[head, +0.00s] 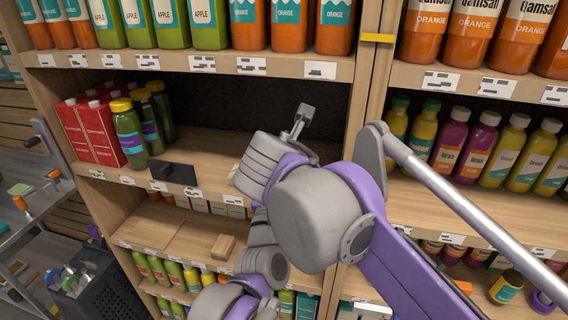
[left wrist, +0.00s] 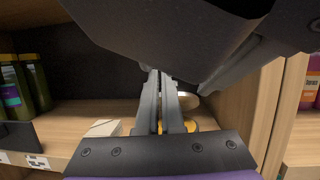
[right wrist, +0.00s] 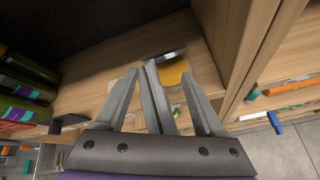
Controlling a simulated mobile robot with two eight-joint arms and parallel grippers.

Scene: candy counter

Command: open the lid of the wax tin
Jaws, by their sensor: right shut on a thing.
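The wax tin shows in the right wrist view as an orange-yellow round of wax (right wrist: 174,73) on the shelf, with its metallic lid (right wrist: 172,53) raised at an angle along the far side. In the left wrist view the pale lid (left wrist: 187,98) stands above the orange wax (left wrist: 193,125), partly behind my fingers. In the head view my arms hide the tin.
The tin's shelf (head: 200,145) holds red cartons (head: 92,130), green bottles (head: 130,130) and a dark block (head: 175,173) at left. An upright post (head: 362,90) divides it from bottles at right. A shelf of tall bottles hangs above. The shelf's middle is mostly clear.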

